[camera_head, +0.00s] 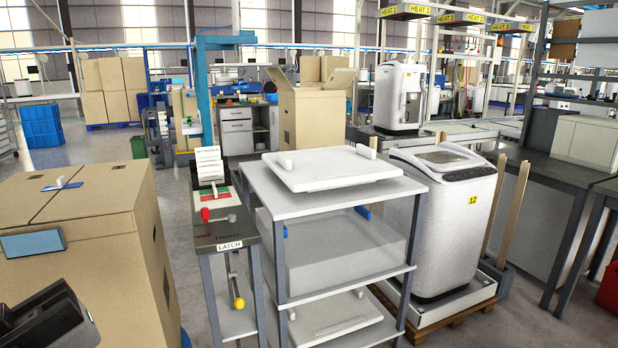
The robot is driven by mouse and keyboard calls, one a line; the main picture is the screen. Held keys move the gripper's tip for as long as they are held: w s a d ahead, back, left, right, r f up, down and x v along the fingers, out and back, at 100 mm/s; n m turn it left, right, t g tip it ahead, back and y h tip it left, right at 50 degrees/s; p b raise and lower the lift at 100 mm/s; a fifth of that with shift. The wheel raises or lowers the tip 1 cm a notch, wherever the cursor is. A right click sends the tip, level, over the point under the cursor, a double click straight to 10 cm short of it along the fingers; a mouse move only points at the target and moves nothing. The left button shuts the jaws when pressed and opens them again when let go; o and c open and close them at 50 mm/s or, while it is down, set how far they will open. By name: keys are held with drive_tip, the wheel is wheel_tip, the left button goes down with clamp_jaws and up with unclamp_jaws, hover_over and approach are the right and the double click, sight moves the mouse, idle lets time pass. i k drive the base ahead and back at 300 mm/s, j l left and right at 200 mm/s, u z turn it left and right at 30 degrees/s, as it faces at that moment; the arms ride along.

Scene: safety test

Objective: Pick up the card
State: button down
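I cannot tell for sure which thing is the card. A small flat blue piece with a white upright piece on it (62,184) lies on top of the large cardboard box at left. A light-blue rectangular piece (32,243) is at that box's near upper edge. A white stepped stack of plates or cards (209,165) stands on the narrow bench marked LATCH. A dark part at the bottom left corner looks like my gripper (50,322). It is cut off by the frame, near the cardboard box and apart from the blue pieces; its fingers cannot be made out.
The cardboard box (90,265) fills the left foreground. The LATCH bench (228,232) has a red-handled lever and a hanging yellow knob. A grey shelf rack (262,188) with white panels stands centre, beside a white washer (452,225). Grey floor shows between box and bench.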

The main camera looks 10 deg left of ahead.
sight(209, 172)
drive_tip(key=u, duration=1.6)
drive_tip(key=i+l+z, duration=0.25)
drive_tip(key=i+l, duration=0.45)
drive_tip(key=i+l+z, duration=0.2)
drive_tip(key=i+l, duration=0.3)
drive_tip(key=i, duration=1.05)
